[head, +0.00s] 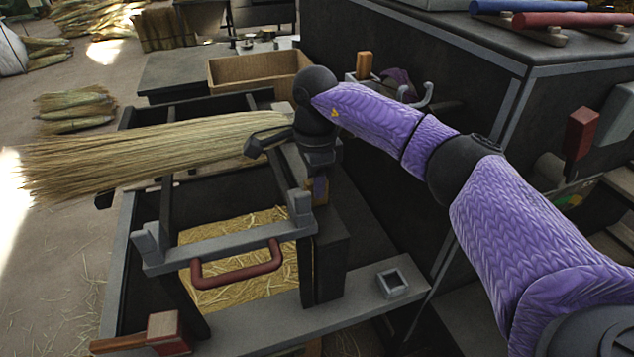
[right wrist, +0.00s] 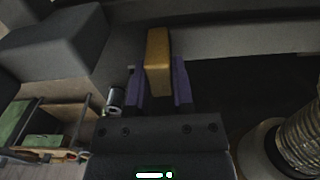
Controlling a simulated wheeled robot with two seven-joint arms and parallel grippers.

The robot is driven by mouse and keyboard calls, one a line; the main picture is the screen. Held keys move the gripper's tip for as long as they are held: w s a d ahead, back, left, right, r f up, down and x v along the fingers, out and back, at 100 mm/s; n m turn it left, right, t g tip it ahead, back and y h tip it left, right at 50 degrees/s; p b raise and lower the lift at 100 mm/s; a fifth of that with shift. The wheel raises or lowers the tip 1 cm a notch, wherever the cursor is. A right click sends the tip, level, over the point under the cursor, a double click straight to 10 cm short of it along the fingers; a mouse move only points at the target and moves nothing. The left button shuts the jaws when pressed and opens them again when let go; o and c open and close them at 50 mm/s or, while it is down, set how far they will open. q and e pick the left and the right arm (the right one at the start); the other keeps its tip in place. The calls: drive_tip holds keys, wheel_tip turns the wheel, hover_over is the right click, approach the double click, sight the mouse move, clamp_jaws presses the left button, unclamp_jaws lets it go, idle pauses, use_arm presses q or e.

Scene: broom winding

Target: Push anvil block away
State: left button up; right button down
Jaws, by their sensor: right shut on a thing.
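My right gripper (head: 318,190) reaches down over the right end of the black frame in the head view. In the right wrist view its purple fingers (right wrist: 159,88) are shut on a yellow-brown wooden piece (right wrist: 158,58). In the head view that piece is mostly hidden. A dark upright block (head: 325,262) stands just below the gripper; I cannot tell for sure which part is the anvil block. A grey crossbar (head: 220,243) with a red handle (head: 237,266) is to its left. The straw broom (head: 165,150) lies across the frame, its narrow end near my wrist. My left gripper is not in view.
An open bin of straw (head: 225,225) lies beneath the crossbar. A red-and-wood mallet-like piece (head: 165,333) lies at the front. A square grey socket (head: 392,283) sits on the front ledge.

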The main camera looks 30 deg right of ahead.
drive_tip(key=c, duration=0.7)
unclamp_jaws()
drive_tip(key=shift+w+d+r, duration=0.1)
drive_tip(key=shift+w+r, duration=0.05)
drive_tip(key=shift+w, duration=0.05)
drive_tip(key=shift+c, duration=0.2)
drive_tip(key=shift+o, duration=1.2)
drive_tip(key=shift+w, duration=0.1)
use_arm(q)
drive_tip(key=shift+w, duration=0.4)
use_arm(e)
wheel_tip(320, 180, up, 9)
drive_tip(key=p, duration=0.3)
drive_tip(key=shift+r, duration=0.4)
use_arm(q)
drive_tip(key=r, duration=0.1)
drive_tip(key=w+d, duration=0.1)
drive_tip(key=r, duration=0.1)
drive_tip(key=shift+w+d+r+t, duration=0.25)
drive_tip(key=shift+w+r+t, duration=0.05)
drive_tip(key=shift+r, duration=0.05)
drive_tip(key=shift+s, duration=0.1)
use_arm(e)
drive_tip(key=shift+f, duration=0.1)
